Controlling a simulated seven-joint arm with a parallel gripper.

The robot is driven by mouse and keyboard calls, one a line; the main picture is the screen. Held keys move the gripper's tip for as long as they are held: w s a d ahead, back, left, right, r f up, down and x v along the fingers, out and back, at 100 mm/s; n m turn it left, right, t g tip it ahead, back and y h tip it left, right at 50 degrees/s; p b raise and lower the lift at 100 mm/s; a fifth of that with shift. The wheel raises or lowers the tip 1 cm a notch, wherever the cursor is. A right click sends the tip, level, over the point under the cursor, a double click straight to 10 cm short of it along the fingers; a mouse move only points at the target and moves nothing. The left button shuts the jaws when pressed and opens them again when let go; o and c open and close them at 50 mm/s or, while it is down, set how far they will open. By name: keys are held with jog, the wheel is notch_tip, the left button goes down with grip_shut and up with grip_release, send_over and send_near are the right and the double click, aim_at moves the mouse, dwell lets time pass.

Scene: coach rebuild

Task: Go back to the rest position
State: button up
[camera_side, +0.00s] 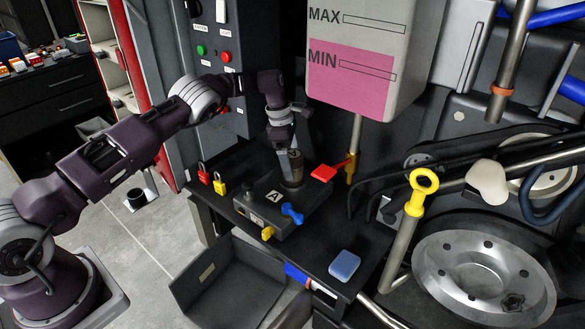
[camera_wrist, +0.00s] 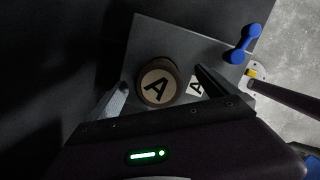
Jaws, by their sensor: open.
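My gripper (camera_side: 288,150) points down over the dark grey box (camera_side: 260,212) marked with a white "A" label (camera_side: 273,196). Below it a round brownish cap (camera_side: 295,157) stands upright on the box. The box's "A" label (camera_wrist: 197,88) lies partly behind the right finger.
A blue handle (camera_side: 292,213), a yellow knob (camera_side: 267,233) and a red lever (camera_side: 326,172) are close by. Red (camera_side: 204,174) and yellow (camera_side: 220,187) padlocks stand left. A blue sponge (camera_side: 344,265) lies front right. The pink-marked tank (camera_side: 352,75) hangs behind right.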

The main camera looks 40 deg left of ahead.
jog(key=shift+v, duration=2.2)
jog(key=c, duration=0.3)
jog(key=shift+d+n, duration=0.25)
jog(key=shift+n, duration=0.25)
jog(key=shift+c, duration=0.8)
jog(key=shift+s+d+r+n+y, duration=0.1)
jog(key=shift+d+r+n+y, duration=0.05)
jog(key=shift+n, duration=0.35)
jog(key=shift+s+d+r+n+y, duration=0.1)
jog(key=shift+d+r+n+y, duration=0.1)
jog(key=shift+n, duration=0.3)
jog(key=r+n, duration=0.1)
jog(key=n, duration=0.4)
jog(key=s+r+n+t+y, duration=0.1)
jog(key=n, duration=0.1)
jog(key=shift+d+r+n, duration=0.1)
jog(key=shift+r+n, duration=0.35)
jog(key=shift+n, duration=0.45)
jog(key=f, duration=0.3)
jog(key=w+f, duration=0.1)
jog(key=f, duration=0.2)
jog(key=w+f, duration=0.1)
jog(key=f, duration=0.2)
jog(key=shift+f, duration=0.3)
